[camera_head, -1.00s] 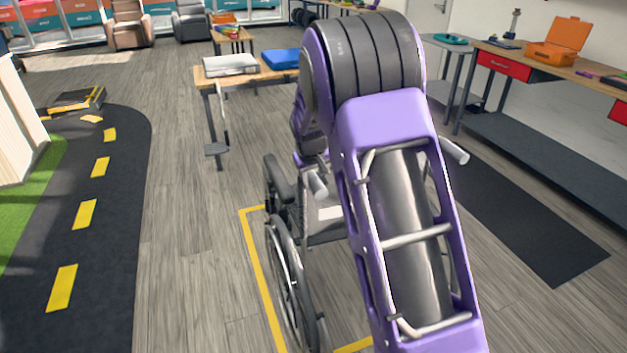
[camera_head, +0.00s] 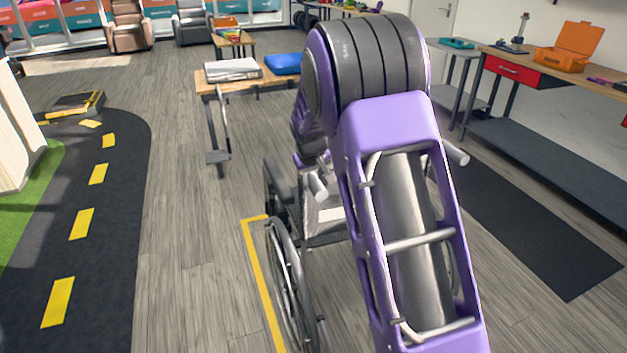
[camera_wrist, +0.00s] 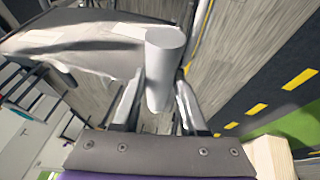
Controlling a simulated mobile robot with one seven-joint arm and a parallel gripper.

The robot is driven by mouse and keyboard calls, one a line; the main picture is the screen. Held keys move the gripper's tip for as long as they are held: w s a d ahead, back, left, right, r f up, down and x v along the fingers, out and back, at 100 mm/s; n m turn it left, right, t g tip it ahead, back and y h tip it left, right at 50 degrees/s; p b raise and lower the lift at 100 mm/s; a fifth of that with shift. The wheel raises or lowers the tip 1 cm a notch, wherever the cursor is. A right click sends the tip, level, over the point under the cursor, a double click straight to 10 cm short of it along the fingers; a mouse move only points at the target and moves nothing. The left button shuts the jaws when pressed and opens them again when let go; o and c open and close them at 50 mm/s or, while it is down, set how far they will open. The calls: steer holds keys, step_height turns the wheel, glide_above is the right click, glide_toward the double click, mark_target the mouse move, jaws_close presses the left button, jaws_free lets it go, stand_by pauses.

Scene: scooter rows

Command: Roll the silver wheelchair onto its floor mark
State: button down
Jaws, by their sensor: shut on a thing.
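The silver wheelchair (camera_head: 287,270) stands upright in the head view, its back toward me and its right side mostly hidden behind my purple arm. Its left wheel is just right of the left line of the yellow floor mark (camera_head: 258,265). The mark's far left corner shows beside the chair; its right side is hidden, so I cannot tell how the whole chair sits in it. In the wrist view, my gripper (camera_wrist: 160,108) is shut on a pale push handle (camera_wrist: 165,55) of the chair. In the head view the fingers are hidden by the arm.
A wooden table (camera_head: 207,85) with a blue cushion (camera_head: 284,63) stands ahead. A dark mat (camera_head: 540,235) and long workbench (camera_head: 550,140) are at the right. A black track (camera_head: 110,230) with yellow dashes runs at the left. Bare floor lies between track and chair.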

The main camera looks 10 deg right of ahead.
steer(key=shift+c, duration=2.2)
jaws_free()
steer(key=p+v, duration=0.1)
steer(key=v, duration=1.6)
steer(key=shift+r, duration=0.2)
steer(key=shift+s, duration=0.1)
